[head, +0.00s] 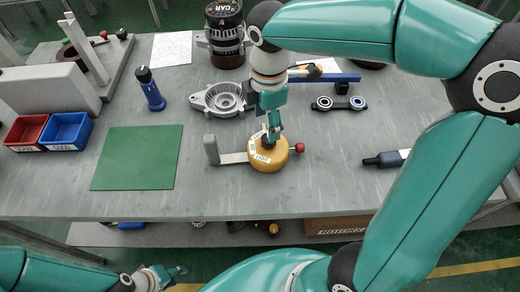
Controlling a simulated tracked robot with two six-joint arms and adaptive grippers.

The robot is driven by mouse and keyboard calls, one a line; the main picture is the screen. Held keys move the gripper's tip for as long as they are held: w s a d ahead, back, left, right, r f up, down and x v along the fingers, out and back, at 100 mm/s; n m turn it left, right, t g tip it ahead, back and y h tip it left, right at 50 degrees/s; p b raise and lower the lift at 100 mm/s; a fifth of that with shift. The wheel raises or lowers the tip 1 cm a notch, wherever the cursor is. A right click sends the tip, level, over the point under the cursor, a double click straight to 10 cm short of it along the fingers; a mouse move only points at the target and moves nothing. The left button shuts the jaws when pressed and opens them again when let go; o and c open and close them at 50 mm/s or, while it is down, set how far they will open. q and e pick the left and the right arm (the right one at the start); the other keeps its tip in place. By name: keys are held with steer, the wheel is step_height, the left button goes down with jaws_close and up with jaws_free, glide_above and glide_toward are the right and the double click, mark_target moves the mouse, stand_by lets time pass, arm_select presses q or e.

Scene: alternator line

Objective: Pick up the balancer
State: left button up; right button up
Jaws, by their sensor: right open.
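The balancer appears to be the yellow round drum (268,158) with a white label, lying on the grey bench near its front edge. A red knob (299,148) sticks out on its right, and a grey bracket (212,150) is at its left. My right gripper (272,136) comes down from above, with its open fingers at the top of the drum beside a dark part; whether they touch it cannot be told. The gripper hides part of the drum's top. My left gripper (166,274) is low at the left, below the bench's front edge and away from the balancer; its finger gap is unclear.
An alternator housing (222,99) lies just behind the balancer. A blue-handled tool (150,90), a green mat (138,157) and red (25,132) and blue (66,131) bins are to the left. A bearing plate (338,103) and dark tool (385,159) are right. Bare bench lies between.

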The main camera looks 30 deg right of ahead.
steer(key=shift+s+f, duration=0.15)
steer(key=shift+f, duration=0.4)
step_height(320, 180, down, 4)
steer(key=shift+s+f, duration=0.15)
steer(key=shift+c, duration=0.2)
jaws_close()
